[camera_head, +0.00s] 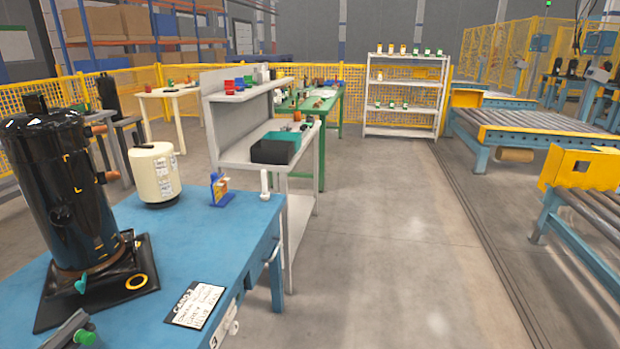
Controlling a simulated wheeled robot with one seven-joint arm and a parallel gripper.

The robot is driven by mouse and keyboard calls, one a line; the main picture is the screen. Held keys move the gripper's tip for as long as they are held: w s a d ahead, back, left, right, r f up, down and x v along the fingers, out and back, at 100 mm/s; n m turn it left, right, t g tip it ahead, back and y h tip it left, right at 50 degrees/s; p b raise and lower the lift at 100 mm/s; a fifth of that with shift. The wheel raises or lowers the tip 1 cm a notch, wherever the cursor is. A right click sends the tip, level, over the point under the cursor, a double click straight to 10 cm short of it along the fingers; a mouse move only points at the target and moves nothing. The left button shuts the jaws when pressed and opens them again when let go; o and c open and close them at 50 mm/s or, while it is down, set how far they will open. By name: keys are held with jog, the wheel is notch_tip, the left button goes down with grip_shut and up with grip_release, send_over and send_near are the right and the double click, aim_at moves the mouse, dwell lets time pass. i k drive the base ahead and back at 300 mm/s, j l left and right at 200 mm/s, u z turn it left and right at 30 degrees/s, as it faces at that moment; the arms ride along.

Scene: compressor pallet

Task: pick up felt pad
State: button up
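No thing in the camera_head view can be told for certain as the felt pad. A tall black compressor (62,190) stands upright at the left of the blue table (215,245), on a dark square base (105,300). A yellow ring (137,282) lies on the base's front right part. A brown band (88,270) shows around the compressor's foot. A small green part (81,285) is in front of it. A dark grey piece with a green end (84,337) is cut off by the bottom left edge. My gripper is not in view.
A cream tank (155,175) and a small blue stand with orange parts (219,190) are at the table's back. A written card (196,304) lies near the front right edge. A grey workbench (238,145) stands behind. The floor (400,250) to the right is clear.

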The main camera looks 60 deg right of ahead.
aim_at(265, 195)
jog(key=z, duration=1.15)
jog(key=u, duration=0.35)
jog(key=i+l+u, duration=0.1)
jog(key=u, duration=0.25)
jog(key=l+u, duration=0.15)
jog(key=u, duration=0.2)
jog(key=l+u, duration=0.5)
jog(key=l, duration=0.5)
jog(key=l+u, duration=0.45)
jog(key=l, duration=0.6)
jog(key=k+l, duration=0.1)
jog(key=l, duration=1.05)
jog(key=k+l+u, duration=0.1)
jog(key=l, duration=0.45)
jog(key=i+j, duration=0.3)
